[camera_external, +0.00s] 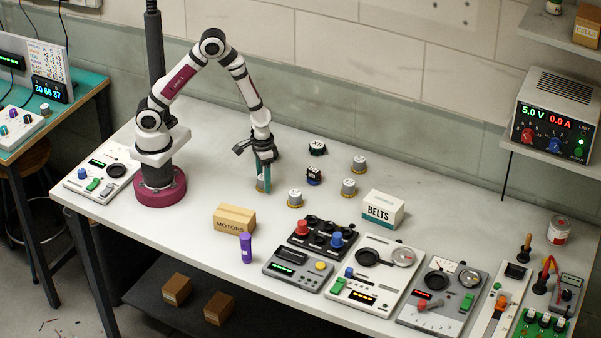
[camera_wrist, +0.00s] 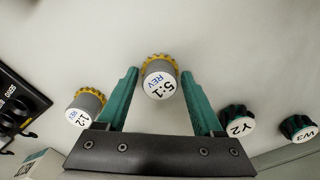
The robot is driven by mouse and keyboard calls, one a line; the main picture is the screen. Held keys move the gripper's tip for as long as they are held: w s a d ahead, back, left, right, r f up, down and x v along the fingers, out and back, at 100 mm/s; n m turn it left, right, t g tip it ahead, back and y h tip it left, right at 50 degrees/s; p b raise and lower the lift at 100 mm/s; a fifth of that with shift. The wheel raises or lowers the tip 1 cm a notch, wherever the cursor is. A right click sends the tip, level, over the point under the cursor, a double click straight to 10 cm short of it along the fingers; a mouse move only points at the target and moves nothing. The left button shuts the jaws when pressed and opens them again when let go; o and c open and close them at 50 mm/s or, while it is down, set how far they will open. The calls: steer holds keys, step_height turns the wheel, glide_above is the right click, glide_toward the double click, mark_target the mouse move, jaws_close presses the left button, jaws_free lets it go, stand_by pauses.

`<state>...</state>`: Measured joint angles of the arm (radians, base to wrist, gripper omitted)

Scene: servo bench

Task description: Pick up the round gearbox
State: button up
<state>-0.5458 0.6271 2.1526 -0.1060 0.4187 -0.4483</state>
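Several round grey gearboxes with yellow toothed rims stand on the bench. One gearbox (camera_external: 260,185), marked 5:1 REV in the wrist view (camera_wrist: 160,82), appears between my fingertips. My gripper (camera_external: 265,188) points down at it, its green fingers low near the bench top. In the wrist view my gripper (camera_wrist: 160,88) is open, a finger on each side of this gearbox, with little gap; contact cannot be told. In the external view the fingers partly hide it. Other round gearboxes stand to the right: one (camera_external: 295,198), another (camera_external: 349,187) and a farther one (camera_external: 359,164).
Two dark motor-like parts (camera_external: 314,175) (camera_external: 317,148) stand nearby, marked Y2 (camera_wrist: 236,125) and W3 (camera_wrist: 298,129) in the wrist view. A MOTORS box (camera_external: 234,219), purple cylinder (camera_external: 246,248), BELTS box (camera_external: 383,209) and control panels (camera_external: 373,268) lie toward the front and right.

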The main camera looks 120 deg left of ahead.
jaws_close()
steer(key=shift+r, duration=0.1)
